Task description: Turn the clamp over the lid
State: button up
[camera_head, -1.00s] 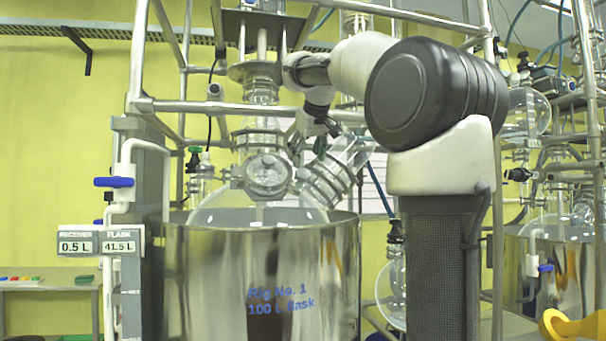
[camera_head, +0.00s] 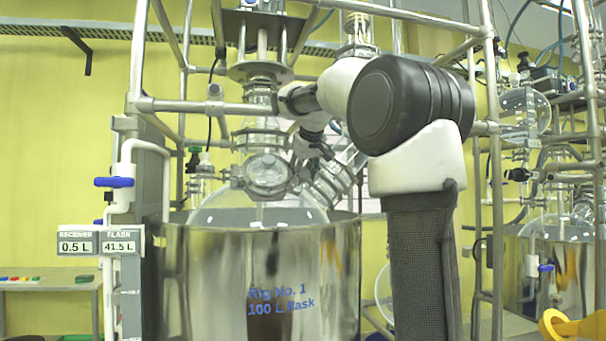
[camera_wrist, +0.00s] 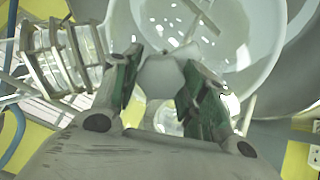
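The round glass lid (camera_head: 266,174) with a metal clamp ring sits at the front of the reactor's neck in the head view. My gripper (camera_head: 322,152) is right of it and a little above, close to the angled port (camera_head: 328,186), and partly hidden by my arm. In the wrist view my gripper (camera_wrist: 162,62) has its green-padded fingers apart. A pale, blunt piece (camera_wrist: 165,77) shows between them; I cannot tell whether it is the clamp or whether the fingers touch it. A grey bar (camera_wrist: 203,17) crosses a round pale surface beyond.
The steel vessel (camera_head: 220,280) stands below the glass flask. Metal frame rails (camera_head: 215,106) run in front of and around the glassware. In the wrist view a ribbed glass port (camera_wrist: 62,55) is at the left, with a blue hose (camera_wrist: 14,135) near it.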

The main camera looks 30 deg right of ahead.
jog(key=c, duration=0.4)
jog(key=shift+m, duration=0.4)
jog(key=m, duration=0.3)
jog(key=shift+d+m, duration=0.1)
jog(key=shift+m, duration=0.2)
jog(key=m, duration=0.3)
jog(key=shift+m, duration=0.3)
jog(key=m, duration=0.5)
jog(key=shift+s+y, duration=0.1)
jog(key=shift+y, duration=0.2)
jog(key=shift+d+m+t, duration=0.1)
jog(key=shift+m+t, duration=0.3)
jog(key=shift+m, duration=1.9)
